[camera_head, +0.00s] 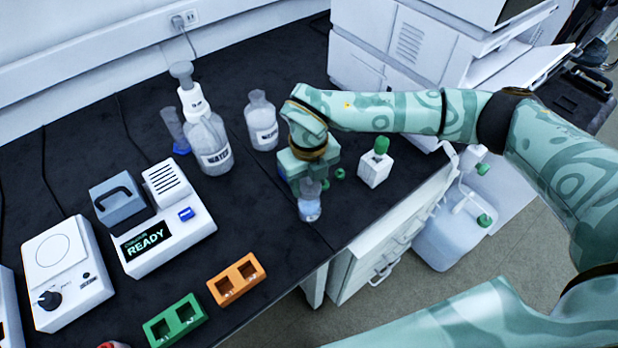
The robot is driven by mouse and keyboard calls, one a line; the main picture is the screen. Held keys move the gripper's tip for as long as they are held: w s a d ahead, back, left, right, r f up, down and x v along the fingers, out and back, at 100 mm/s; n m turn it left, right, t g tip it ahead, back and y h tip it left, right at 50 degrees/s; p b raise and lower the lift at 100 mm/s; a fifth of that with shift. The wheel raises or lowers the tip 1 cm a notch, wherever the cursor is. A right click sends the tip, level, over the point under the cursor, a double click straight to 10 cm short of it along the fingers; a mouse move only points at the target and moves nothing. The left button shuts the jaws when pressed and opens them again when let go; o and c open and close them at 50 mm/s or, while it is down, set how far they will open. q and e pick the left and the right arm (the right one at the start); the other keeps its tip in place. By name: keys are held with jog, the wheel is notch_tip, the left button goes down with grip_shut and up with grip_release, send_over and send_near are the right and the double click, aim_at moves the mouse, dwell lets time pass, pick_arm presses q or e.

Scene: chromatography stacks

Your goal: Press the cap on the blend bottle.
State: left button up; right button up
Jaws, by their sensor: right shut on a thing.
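A small clear bottle (310,207) with pale liquid and a light label stands near the front edge of the black bench; I take it to be the blend bottle. My right gripper (307,183) reaches down at its neck from behind and is shut on it. The fingertips are partly hidden, so the exact grip is hard to see. A small green cap (340,173) lies on the bench just right of the gripper. Another small green piece shows beside the bottle, close to the fingers. My left gripper is not in view.
A white square bottle with a green cap (375,166) stands to the right. The pump-topped water bottle (211,148) and another labelled bottle (262,124) stand behind. The READY device (170,230), orange rack (236,279) and green rack (175,322) are left. The front edge is close.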

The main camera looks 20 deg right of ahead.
dwell(0.7)
jog(key=shift+f+p, duration=0.2)
jog(key=shift+p, duration=0.2)
dwell(0.6)
dwell(0.5)
jog(key=o, duration=1.5)
jog(key=shift+p, duration=0.3)
jog(key=shift+r+p, duration=2.9)
jog(key=shift+r, duration=0.65)
